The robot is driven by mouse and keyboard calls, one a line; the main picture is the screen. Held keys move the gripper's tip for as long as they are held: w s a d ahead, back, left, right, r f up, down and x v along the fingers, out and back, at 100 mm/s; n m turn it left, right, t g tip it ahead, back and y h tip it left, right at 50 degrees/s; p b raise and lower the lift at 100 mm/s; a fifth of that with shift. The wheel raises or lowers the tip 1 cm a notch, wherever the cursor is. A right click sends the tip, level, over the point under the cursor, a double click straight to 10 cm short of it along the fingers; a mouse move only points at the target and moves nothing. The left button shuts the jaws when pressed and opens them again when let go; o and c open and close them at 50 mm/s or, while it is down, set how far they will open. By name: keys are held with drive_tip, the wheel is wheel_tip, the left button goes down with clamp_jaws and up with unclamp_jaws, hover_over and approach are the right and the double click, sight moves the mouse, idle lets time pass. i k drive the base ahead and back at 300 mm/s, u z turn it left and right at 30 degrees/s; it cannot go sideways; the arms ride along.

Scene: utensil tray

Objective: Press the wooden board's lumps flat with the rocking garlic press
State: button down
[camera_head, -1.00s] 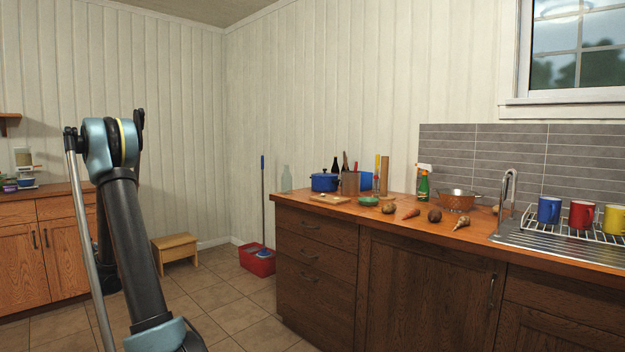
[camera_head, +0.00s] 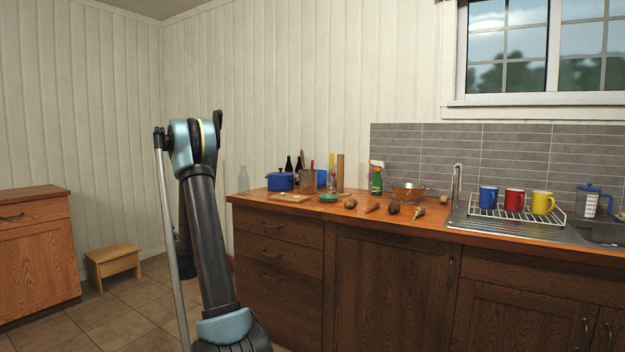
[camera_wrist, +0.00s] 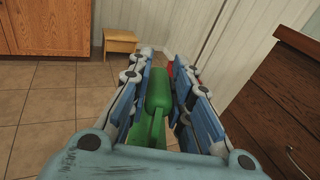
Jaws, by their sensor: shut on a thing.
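The wooden board (camera_head: 288,198) lies flat near the left end of the counter, in front of the blue pot. Small marks show on it, but its lumps are too small to make out. My gripper (camera_wrist: 158,80) is shut on a green thing, which I take to be the rocking garlic press (camera_wrist: 156,100), in the wrist view. The press's lower part is partly hidden by my gripper. My gripper hangs over the floor, apart from the counter and the board. In the head view my own arm hides the held press.
A blue pot (camera_head: 280,181), a glass bottle (camera_head: 243,180), a green dish (camera_head: 328,198) and a utensil holder (camera_head: 308,181) stand around the board. A step stool (camera_head: 113,264) stands on the floor at left.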

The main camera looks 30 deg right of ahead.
sight(290, 197)
drive_tip(key=z, duration=0.9)
